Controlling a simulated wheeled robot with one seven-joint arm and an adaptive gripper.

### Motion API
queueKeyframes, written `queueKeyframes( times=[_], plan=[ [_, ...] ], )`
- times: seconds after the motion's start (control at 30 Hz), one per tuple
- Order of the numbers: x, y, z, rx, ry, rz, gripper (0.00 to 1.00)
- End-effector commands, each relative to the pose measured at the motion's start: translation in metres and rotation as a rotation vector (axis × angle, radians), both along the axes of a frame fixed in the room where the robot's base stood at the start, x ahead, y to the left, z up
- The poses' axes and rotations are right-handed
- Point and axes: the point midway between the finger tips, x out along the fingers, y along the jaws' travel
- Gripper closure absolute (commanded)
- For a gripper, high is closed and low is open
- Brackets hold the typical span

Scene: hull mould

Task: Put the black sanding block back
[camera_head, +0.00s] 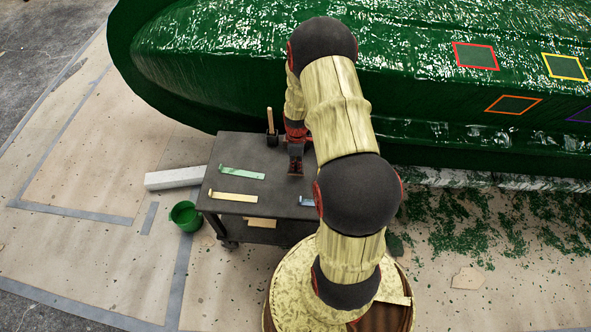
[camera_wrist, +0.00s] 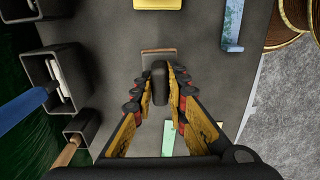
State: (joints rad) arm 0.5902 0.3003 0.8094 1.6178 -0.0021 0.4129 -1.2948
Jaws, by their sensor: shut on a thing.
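The black sanding block (camera_wrist: 160,84) is between my gripper's fingertips in the wrist view, with a finger against each side. My gripper (camera_wrist: 160,88) is shut on it. A brown and grey edge (camera_wrist: 158,53) shows just beyond the block; I cannot tell whether it is part of the block or lies under it. In the head view my gripper (camera_head: 296,150) points down over the right half of the dark cart top (camera_head: 235,158). My arm hides part of the cart, and I cannot tell whether the block touches the top.
Green (camera_head: 242,173), yellow (camera_head: 234,198) and blue (camera_head: 307,201) strips lie on the cart. A black holder with a wooden handle (camera_head: 270,121) stands at its back edge. Black holders (camera_wrist: 52,70) line the wrist view's left. The green hull (camera_head: 220,60) rises behind; a green bucket (camera_head: 185,215) stands left.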

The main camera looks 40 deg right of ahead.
Motion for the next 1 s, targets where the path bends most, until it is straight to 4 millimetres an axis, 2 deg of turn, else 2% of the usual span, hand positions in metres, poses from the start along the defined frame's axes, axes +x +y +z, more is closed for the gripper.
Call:
queueKeyframes(
  times=[0.23,0.63,0.67,1.0],
  plan=[
    [0.003,0.003,-0.036,0.001,0.001,0.0,1.0],
    [0.003,0.003,-0.039,0.001,0.001,0.0,1.0],
    [0.003,0.003,-0.039,0.001,0.001,0.0,0.84],
    [0.003,0.003,-0.038,0.001,0.001,0.0,0.67]
  ],
)
